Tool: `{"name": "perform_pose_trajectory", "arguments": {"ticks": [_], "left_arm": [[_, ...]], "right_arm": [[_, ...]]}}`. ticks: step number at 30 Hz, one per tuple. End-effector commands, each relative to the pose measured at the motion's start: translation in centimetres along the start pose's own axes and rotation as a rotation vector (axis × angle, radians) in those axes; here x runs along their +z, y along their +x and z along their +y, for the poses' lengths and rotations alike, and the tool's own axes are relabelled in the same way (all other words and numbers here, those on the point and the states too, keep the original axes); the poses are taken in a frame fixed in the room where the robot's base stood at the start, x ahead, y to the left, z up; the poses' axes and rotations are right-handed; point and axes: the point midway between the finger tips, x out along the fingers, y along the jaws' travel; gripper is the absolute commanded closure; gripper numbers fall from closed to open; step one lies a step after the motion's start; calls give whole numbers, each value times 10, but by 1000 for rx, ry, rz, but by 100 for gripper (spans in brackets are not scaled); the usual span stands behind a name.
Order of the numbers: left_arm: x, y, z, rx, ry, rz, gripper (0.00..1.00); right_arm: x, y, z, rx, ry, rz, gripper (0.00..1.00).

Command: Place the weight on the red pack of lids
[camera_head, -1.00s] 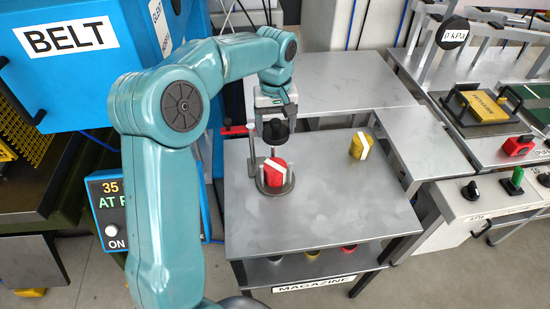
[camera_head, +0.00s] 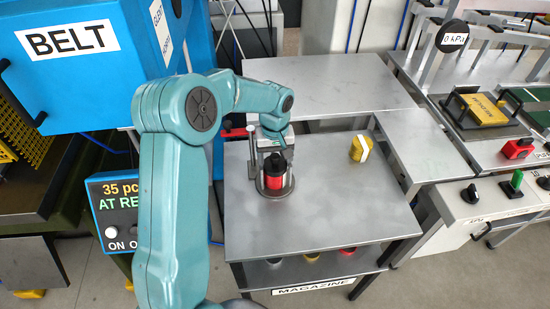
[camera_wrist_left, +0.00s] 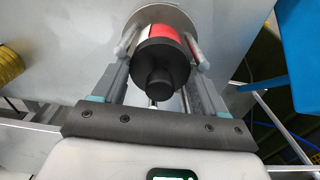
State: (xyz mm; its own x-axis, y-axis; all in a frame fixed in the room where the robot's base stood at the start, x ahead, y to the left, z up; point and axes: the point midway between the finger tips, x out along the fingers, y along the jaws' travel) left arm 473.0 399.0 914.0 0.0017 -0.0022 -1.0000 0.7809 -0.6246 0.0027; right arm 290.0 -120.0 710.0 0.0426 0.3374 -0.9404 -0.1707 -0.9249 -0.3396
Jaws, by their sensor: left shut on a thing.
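The black weight (camera_head: 275,161), a cylinder with a knob, is upright between the fingers of my left gripper (camera_head: 271,148). It also shows large in the left wrist view (camera_wrist_left: 161,62). The red pack of lids (camera_head: 273,183), with a white band, stands directly below it in a round grey holder with posts (camera_head: 264,193). In the wrist view the pack (camera_wrist_left: 174,33) lines up behind the weight and is partly hidden by it. The weight appears at the pack's top; I cannot tell whether they touch. My right gripper is not in view.
A yellow pack with a white band (camera_head: 360,148) stands on the grey table (camera_head: 330,215) to the right. The table's middle and front are clear. A lower shelf (camera_head: 292,268) holds several more packs.

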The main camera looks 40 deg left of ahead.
Motion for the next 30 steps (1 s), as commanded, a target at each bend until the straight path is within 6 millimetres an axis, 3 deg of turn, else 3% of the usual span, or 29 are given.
{"name": "perform_pose_trajectory", "arguments": {"ticks": [4, 5, 6, 7, 14, 19, 30], "left_arm": [[0, 4, 0, 1, 0, 2, 86], [0, 3, 0, 0, 0, 0, 18], [0, 3, 0, 0, 0, 0, 5], [0, 3, 0, 0, 0, 0, 3], [0, 2, 0, 0, 0, 0, 3], [-1, -9, 1, 2, -1, 4, 3], [-1, -91, 1, 4, 0, 4, 3]], "right_arm": [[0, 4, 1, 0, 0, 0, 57], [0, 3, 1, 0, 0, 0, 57], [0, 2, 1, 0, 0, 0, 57], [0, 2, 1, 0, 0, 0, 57], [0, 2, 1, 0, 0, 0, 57], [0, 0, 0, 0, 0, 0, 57], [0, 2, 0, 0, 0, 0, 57]]}}
